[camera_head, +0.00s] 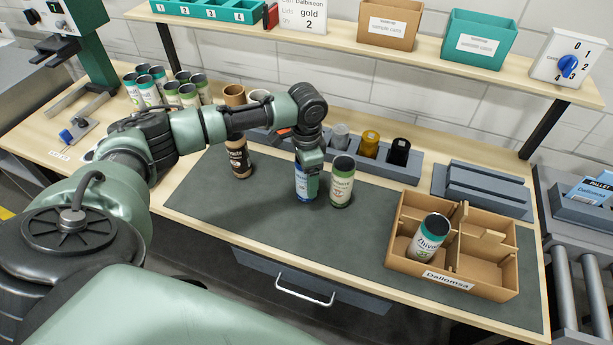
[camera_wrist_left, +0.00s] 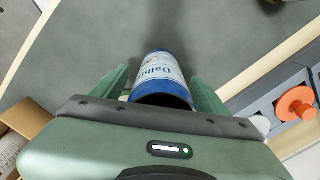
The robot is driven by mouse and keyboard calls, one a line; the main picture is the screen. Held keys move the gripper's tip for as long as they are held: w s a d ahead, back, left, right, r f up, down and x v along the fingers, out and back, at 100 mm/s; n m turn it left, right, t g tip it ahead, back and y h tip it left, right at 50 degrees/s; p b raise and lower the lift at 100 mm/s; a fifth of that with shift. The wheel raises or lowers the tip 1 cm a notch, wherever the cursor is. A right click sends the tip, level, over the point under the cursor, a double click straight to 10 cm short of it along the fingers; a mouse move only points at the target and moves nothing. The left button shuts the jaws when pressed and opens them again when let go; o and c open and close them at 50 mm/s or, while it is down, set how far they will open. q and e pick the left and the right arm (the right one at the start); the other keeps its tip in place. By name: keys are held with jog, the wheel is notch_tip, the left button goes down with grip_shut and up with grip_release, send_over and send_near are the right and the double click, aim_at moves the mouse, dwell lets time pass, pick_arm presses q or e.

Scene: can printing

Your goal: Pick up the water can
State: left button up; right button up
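The can with a blue rim and a pale label, which I take as the water can (camera_wrist_left: 163,72), stands on the dark mat. In the head view it shows partly (camera_head: 303,192) behind my left gripper (camera_head: 308,180). In the left wrist view the can lies between the two green fingers of my left gripper (camera_wrist_left: 160,88). A narrow gap shows between the can and the fingers, so the gripper looks open around it. The can's far side is hidden. My right gripper is in neither view.
A green-rimmed can (camera_head: 342,182) stands close right of the gripper, and a brown can (camera_head: 239,158) stands to the left. A divided cardboard box (camera_head: 405,262) holds one can (camera_head: 430,237). Several cans crowd the back left. A grey holder (camera_head: 434,174) with coloured pieces lies behind.

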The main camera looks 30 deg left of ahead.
pick_arm(q)
jog(key=c, duration=1.2)
jog(key=shift+o, duration=0.2)
jog(key=shift+r, duration=0.15)
notch_tip(320, 180, up, 20)
jog(key=b, duration=0.3)
jog(key=shift+b, duration=0.3)
